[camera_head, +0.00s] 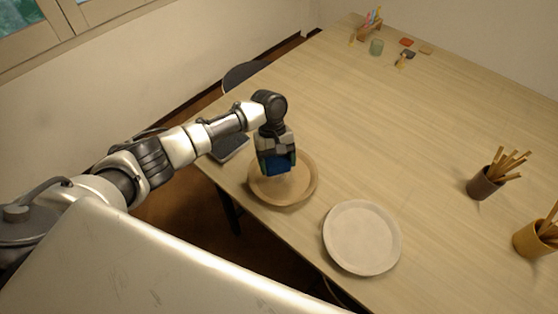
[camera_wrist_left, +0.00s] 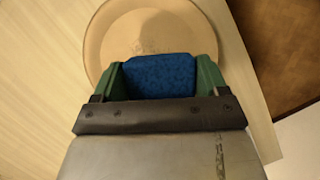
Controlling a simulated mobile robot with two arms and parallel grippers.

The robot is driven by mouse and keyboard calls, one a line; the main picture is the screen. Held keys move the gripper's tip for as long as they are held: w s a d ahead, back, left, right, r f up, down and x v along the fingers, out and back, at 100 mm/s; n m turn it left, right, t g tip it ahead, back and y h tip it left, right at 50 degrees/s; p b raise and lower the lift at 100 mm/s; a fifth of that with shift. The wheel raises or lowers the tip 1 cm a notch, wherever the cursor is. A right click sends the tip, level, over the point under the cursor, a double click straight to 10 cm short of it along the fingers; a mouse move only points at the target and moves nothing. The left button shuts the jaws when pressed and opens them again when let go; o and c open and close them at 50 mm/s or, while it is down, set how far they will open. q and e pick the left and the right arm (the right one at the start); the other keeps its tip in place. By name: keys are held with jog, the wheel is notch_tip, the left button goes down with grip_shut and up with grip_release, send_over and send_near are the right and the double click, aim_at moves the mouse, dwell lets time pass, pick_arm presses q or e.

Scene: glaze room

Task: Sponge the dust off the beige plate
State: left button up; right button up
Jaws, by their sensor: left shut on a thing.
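The beige plate (camera_head: 304,187) is the browner of two round plates and lies on the table near its left edge. My left gripper (camera_head: 277,160) is above it, fingers pointing down, shut on a blue sponge (camera_head: 281,167). In the left wrist view the sponge (camera_wrist_left: 160,75) sits between the green fingers, over the plate (camera_wrist_left: 104,32). A faint greyish patch (camera_wrist_left: 150,46) shows on the plate's middle beside the sponge. I cannot tell whether the sponge touches the plate, as the gripper hides part of it. My right gripper is in neither view.
A paler, whitish plate (camera_head: 361,238) lies close by to the right. A brown cup (camera_head: 482,186) and a yellow cup (camera_head: 531,240) hold sticks at the right. The table's middle is clear.

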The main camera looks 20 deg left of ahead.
pick_arm(q)
jog(key=shift+r+p, duration=0.65)
jog(key=shift+r, duration=0.45)
jog(key=shift+d, duration=0.1)
